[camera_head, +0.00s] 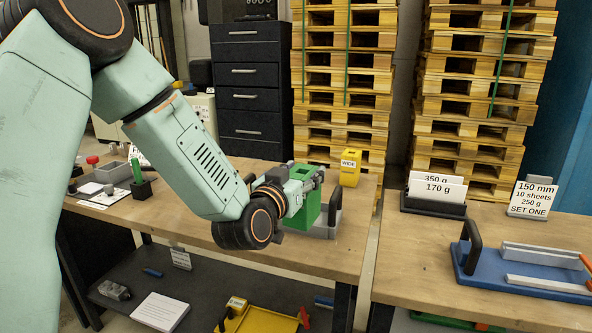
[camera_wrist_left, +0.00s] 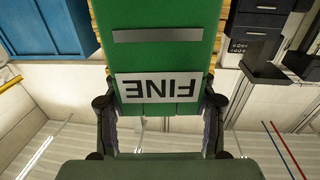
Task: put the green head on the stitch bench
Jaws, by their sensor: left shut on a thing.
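The green head (camera_head: 308,207) is a block held in my left gripper (camera_head: 306,182), over the right end of the left wooden bench (camera_head: 215,178). In the left wrist view the green head (camera_wrist_left: 165,45) fills the top middle, with an upside-down white "FINE" label. The fingers of my left gripper (camera_wrist_left: 160,125) are on either side of it. In the head view the gripper and wrist hide part of the head. I cannot tell whether its underside touches anything. My right gripper is not in view.
A yellow "WIDE" head (camera_head: 350,169) stands at the bench's back edge. A right-hand bench (camera_head: 430,262) carries card holders and a blue tray (camera_head: 520,272). Pallet stacks (camera_head: 345,80) stand behind.

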